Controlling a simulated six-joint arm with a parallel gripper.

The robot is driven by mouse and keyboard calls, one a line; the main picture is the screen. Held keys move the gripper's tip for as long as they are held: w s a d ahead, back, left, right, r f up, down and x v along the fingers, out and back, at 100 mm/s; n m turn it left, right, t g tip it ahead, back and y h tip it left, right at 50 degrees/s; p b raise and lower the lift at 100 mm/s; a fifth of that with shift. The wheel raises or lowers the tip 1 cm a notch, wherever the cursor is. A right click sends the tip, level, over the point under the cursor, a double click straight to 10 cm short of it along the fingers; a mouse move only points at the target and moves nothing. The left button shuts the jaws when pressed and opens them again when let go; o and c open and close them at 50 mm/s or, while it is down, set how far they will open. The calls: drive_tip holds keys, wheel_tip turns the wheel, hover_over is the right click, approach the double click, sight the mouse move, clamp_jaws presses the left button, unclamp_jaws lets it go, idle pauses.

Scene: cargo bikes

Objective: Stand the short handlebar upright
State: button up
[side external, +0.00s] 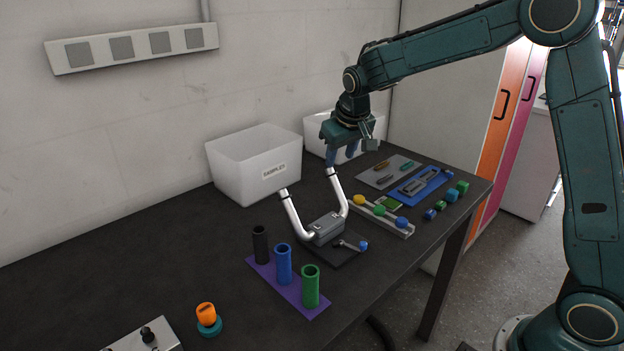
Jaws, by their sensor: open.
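A silver handlebar (341,190) with two raised arms and dark ends is on the table. Its bent lower part meets a grey clamp block (325,228) on a dark plate (345,256). Its left arm leans outward to the left, and its right arm rises toward my gripper. My gripper (341,157) is open, fingers pointing down, just above the right arm's dark end. I cannot tell whether a finger touches that end. No other handlebar is clearly visible.
A purple base (262,272) with black, blue and green tubes stands in front. White bins (245,165) stand behind. A tray of coloured knobs (400,226), a blue tool mat (405,194) and small blocks lie right.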

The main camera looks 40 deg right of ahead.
sight(333, 185)
drive_tip(key=x, duration=1.2)
drive_tip(key=shift+d+f, duration=0.1)
drive_tip(key=shift+f, duration=0.15)
drive_tip(key=shift+w, duration=0.1)
clamp_jaws()
